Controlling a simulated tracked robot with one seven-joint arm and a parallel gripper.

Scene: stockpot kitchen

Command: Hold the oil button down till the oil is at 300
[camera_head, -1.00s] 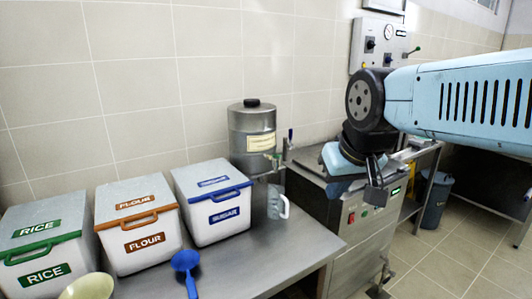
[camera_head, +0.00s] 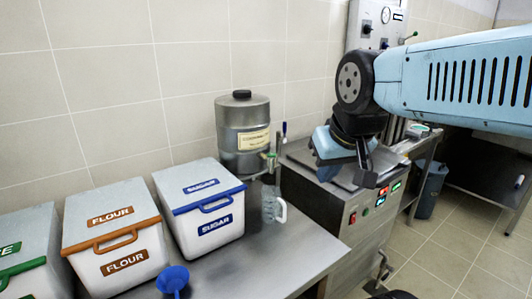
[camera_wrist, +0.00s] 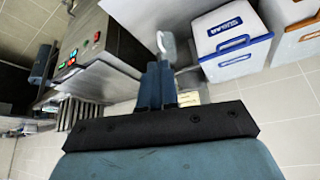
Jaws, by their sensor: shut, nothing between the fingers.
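The steel machine (camera_head: 335,225) stands right of the steel counter. I cannot tell which button is the oil one. My gripper (camera_head: 326,172) hangs above the machine top, apart from the buttons. In the wrist view my gripper (camera_wrist: 157,72) is shut and empty, with its blue fingers together.
A metal canister (camera_head: 233,125) with a tap stands at the counter's back. A clear jug (camera_head: 270,208) is below it. White sugar (camera_head: 200,222) and flour (camera_head: 115,262) bins and a blue scoop (camera_head: 173,279) are at left. A wall panel (camera_head: 367,25) with a gauge hangs behind my arm.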

